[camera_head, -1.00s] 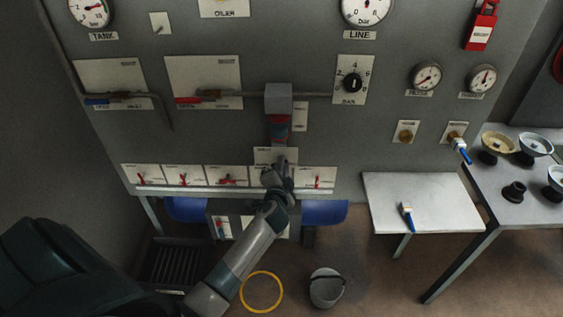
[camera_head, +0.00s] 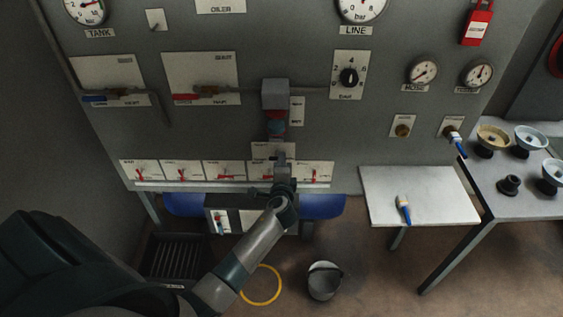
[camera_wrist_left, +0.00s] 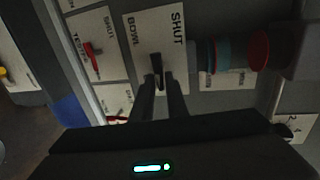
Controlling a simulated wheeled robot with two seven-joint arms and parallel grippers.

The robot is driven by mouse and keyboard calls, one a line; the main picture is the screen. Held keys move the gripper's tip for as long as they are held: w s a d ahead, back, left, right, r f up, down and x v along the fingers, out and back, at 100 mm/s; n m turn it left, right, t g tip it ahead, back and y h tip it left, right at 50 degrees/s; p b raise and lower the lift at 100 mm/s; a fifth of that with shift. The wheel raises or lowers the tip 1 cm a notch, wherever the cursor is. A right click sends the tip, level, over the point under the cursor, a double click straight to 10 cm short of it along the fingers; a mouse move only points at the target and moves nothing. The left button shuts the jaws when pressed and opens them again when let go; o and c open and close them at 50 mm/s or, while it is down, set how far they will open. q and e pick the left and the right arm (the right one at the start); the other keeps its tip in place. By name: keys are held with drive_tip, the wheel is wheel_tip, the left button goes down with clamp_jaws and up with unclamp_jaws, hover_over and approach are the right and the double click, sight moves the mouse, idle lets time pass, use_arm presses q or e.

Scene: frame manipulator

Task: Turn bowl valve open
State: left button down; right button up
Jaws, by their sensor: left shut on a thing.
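The bowl valve's pale plate, lettered BOWL and SHUT, shows large in the left wrist view (camera_wrist_left: 143,35) and below the filter bowl in the head view (camera_head: 262,149). Its small dark handle (camera_wrist_left: 157,66) stands out from the plate. My left gripper (camera_wrist_left: 163,88) has its two fingers close together on either side of this handle and is shut on it. In the head view my left gripper (camera_head: 279,166) reaches up from below to the plate and hides the handle there. My right gripper is not in view.
A filter unit with a red and blue bowl (camera_head: 276,125) hangs just above the plate. A row of small red-levered valve plates (camera_head: 182,172) flanks my wrist. A white shelf (camera_head: 440,205) holding a brush is at right. A bucket (camera_head: 323,281) stands on the floor.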

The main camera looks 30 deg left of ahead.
use_arm(q)
drive_tip(key=c, duration=1.7)
unclamp_jaws()
drive_tip(key=shift+c, duration=0.2)
drive_tip(key=shift+s+d, duration=0.1)
drive_tip(key=b+v, duration=0.4)
drive_tip(key=v, duration=1.3)
drive_tip(key=shift+s, duration=0.1)
